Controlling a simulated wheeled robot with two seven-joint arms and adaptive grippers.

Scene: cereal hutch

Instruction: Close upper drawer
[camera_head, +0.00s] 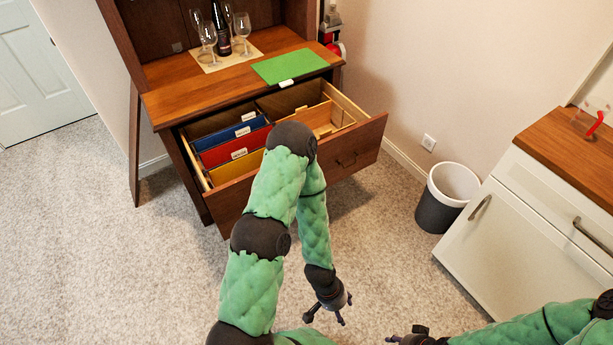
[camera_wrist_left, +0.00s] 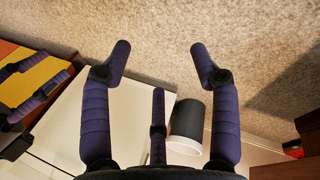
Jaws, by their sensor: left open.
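The upper drawer (camera_head: 355,149) of the wooden hutch is pulled out. It holds blue, red and yellow folders (camera_head: 240,151) at its left and a wooden divider section at its right. Its front has a dark handle, and my left arm hides part of that front. My left gripper (camera_head: 327,318) hangs in front of the drawer, low over the carpet, and is apart from it. In the left wrist view its fingers (camera_wrist_left: 158,60) are spread with nothing between them. My right gripper (camera_head: 405,338) shows only partly at the bottom edge, and its fingers are unclear.
The hutch top (camera_head: 170,98) carries glasses, a dark bottle (camera_head: 221,38) and a green mat (camera_head: 290,66). A grey and white bin (camera_head: 436,208) stands by the right wall. A white cabinet (camera_head: 530,225) with a wooden top is at the right. Carpet at the left is clear.

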